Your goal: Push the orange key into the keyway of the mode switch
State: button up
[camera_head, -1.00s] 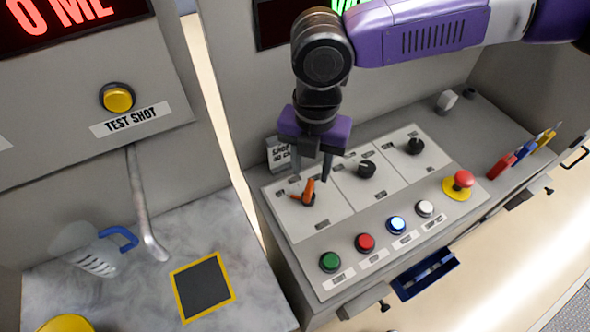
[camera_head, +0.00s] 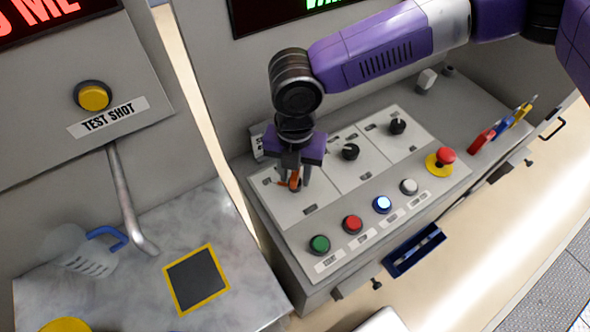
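The orange key (camera_head: 295,180) shows at the mode switch on the leftmost light plate (camera_head: 300,212) of the console. It is largely hidden by my gripper, and I cannot tell how deep it sits in the keyway. The switch body and keyway are hidden beneath the key and fingers. My gripper (camera_head: 293,178) points down over this plate from above. Its two dark fingers are apart, one on each side of the key, with space showing between them. I cannot see any finger touching the key.
Two black knobs (camera_head: 350,151) (camera_head: 398,126) sit on the plates to the right. Along the front are green (camera_head: 319,244), red (camera_head: 352,224), blue (camera_head: 382,204) and white (camera_head: 409,186) buttons and a red emergency button (camera_head: 445,156). A jug (camera_head: 85,255) stands on the left counter.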

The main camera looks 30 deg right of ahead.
jog(key=c, duration=0.6)
grip_shut()
jog(key=o, duration=0.8)
grip_release()
jog(key=shift+o, duration=0.2)
notch_tip(320, 180, up, 8)
jog(key=shift+f+b, duration=0.15)
jog(key=shift+b, duration=0.15)
